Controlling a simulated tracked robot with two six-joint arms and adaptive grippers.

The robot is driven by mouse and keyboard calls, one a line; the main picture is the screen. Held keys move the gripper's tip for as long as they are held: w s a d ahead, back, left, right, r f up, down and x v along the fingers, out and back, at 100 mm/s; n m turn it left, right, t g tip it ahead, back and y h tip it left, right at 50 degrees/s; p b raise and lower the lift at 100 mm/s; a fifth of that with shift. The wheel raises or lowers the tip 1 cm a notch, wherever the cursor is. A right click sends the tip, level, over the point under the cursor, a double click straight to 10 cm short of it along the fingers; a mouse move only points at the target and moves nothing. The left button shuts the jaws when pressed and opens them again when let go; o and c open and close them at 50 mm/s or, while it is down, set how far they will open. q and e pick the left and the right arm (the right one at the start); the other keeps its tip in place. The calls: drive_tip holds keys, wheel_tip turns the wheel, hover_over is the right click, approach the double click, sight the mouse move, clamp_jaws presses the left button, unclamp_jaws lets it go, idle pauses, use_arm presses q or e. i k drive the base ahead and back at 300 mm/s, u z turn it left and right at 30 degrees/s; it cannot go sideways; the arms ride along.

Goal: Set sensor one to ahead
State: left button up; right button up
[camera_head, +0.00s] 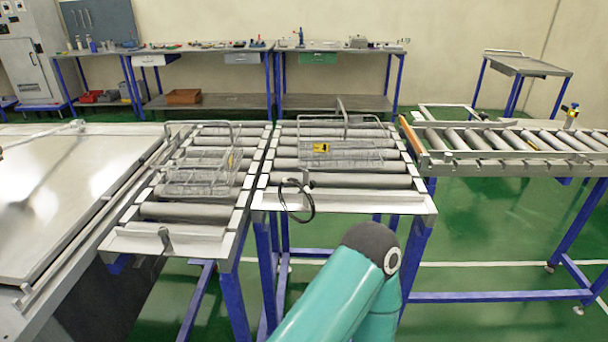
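No part is clearly readable as sensor one. A small dark upright part (305,181) with a looped black cable (299,203) stands at the front end of the right roller conveyor (345,203). A similar grey part (164,237) stands at the front end of the left roller conveyor (130,243). Which way either one points is too small to tell. A teal arm of mine rises at the bottom centre, in front of the right conveyor. Neither gripper shows in the head view.
Wire baskets lie on both conveyors; the right basket (349,158) has a yellow tag (321,148). A metal table (60,190) adjoins at left. Another roller conveyor (500,140) stands at right, across a gap. Workbenches (330,48) line the back wall. Green floor is open at lower right.

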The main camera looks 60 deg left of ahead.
sight(308, 185)
drive_tip(key=z, duration=0.05)
drive_tip(key=i, duration=0.55)
drive_tip(key=z, duration=2.25)
drive_tip(key=i, duration=0.15)
drive_tip(key=u, duration=3.75)
